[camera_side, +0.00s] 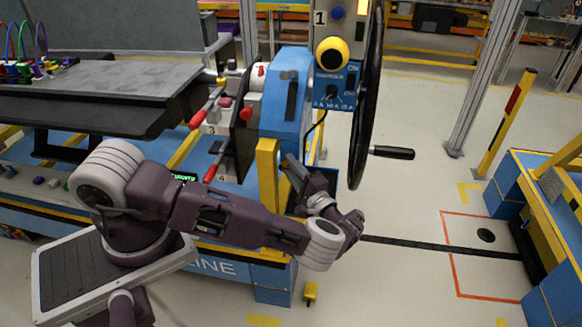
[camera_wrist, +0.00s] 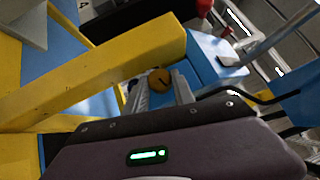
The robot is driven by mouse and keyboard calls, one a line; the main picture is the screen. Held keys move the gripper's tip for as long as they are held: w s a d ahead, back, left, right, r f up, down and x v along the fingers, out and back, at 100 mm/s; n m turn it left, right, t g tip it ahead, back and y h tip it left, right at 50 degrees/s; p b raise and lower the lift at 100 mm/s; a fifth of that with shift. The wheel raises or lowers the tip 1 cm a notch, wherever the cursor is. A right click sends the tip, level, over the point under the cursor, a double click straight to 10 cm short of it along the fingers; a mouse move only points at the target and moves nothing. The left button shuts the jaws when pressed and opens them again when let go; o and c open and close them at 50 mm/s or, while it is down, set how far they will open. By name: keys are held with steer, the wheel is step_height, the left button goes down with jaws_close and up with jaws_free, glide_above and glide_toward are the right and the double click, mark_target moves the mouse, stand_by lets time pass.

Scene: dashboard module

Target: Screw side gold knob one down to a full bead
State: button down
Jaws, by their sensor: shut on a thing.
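A round gold knob (camera_wrist: 160,80) shows in the wrist view, between the two grey fingers of my gripper (camera_wrist: 159,90). The gripper is shut on it. A dark mark shows on the knob's face; its stem and seat are hidden. In the side view my gripper (camera_side: 292,172) reaches up and left to the right side of the yellow post (camera_side: 267,195), below the blue housing (camera_side: 286,100). The knob cannot be made out there. I see no bead clearly in either view.
A yellow beam (camera_wrist: 100,75) runs close behind the fingers in the wrist view. A large black handwheel (camera_side: 366,100) with a handle (camera_side: 393,153) stands right of my gripper. Red-tipped levers (camera_side: 198,120) stand at the left. Open floor (camera_side: 400,215) lies to the right.

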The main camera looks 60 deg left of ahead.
stand_by(0.4)
steer(key=c, duration=1.3)
jaws_free()
steer(key=shift+c, duration=0.2)
steer(key=d+f, duration=0.1)
steer(key=d, duration=0.6)
steer(key=shift+f, duration=0.1)
